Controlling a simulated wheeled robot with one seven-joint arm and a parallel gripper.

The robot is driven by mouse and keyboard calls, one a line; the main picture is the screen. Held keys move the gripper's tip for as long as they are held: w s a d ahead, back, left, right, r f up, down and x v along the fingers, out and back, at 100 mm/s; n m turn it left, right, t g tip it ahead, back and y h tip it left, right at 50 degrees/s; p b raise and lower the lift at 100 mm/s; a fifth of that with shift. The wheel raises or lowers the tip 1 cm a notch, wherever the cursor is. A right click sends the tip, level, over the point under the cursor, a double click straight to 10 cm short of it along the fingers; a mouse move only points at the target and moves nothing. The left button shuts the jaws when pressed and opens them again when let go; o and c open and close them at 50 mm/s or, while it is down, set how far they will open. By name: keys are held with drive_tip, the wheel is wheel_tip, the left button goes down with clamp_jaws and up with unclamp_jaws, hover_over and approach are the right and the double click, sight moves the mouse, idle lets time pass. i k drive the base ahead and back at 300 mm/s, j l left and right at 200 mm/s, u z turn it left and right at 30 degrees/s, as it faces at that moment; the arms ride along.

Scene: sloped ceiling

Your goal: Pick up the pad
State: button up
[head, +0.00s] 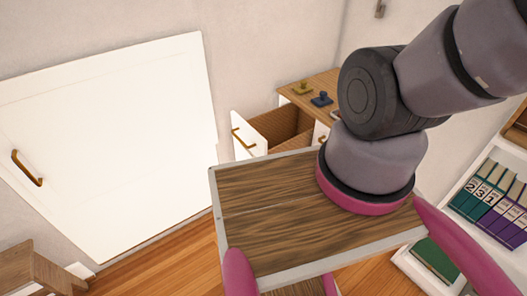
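I cannot clearly make out a pad. Two small handled pieces, one olive-yellow (302,88) and one dark blue (321,98), stand on the wooden top of a cabinet at the back centre. Another small item beside them is partly covered by my arm.
The cabinet has an open, empty-looking drawer (257,136). The dark wood surface with a pale rim (265,205) fills the centre and looks bare. A white door (115,145) is at left. A white shelf with several binders (492,203) is at right. Wooden floor shows at lower left.

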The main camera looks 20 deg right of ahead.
sight(324, 100)
drive_tip(key=z, duration=4.2)
drive_tip(key=u, duration=3.45)
drive_tip(key=i, duration=0.35)
